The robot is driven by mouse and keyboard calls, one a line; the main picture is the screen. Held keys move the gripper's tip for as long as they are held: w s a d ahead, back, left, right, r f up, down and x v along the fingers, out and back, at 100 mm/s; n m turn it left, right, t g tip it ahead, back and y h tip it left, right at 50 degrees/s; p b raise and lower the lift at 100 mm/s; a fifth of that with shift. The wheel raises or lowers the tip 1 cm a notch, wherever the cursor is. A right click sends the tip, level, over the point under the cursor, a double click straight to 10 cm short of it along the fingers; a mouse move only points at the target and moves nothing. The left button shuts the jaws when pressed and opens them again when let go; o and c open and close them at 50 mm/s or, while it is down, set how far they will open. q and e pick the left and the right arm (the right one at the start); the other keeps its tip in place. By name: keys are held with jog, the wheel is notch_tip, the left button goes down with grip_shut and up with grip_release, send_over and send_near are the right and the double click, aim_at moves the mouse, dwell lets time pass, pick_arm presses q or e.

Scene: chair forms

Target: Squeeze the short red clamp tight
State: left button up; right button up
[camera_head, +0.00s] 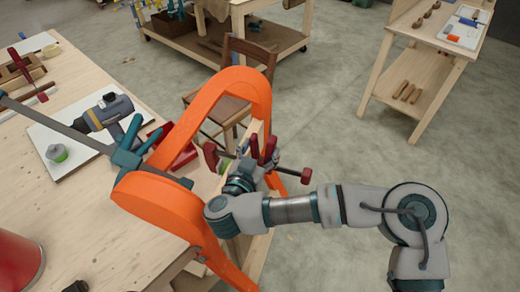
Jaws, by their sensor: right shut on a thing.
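The orange chair form (253,84) stands at the edge of the workbench, arching up and over. The short red clamp (210,155) sits at the form's right leg. Its red grips rise at my right gripper, and a red end piece sticks out to the right. My right gripper (262,165) is shut on the red clamp, and its fingers and wrist hide part of it. I cannot tell how tightly the clamp's jaws press on the form. My left gripper is not in view.
A long bar clamp with teal jaws (126,158) lies across the form's left part. A drill (104,112) and a green-capped item (57,153) rest on a white board. A wooden chair (243,58) stands behind the form. Open floor lies to the right.

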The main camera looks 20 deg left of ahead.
grip_shut()
jog(key=shift+f, duration=0.1)
jog(key=shift+b, duration=0.3)
jog(key=o, duration=0.5)
grip_release()
jog(key=shift+o, duration=0.2)
jog(key=shift+a, duration=0.45)
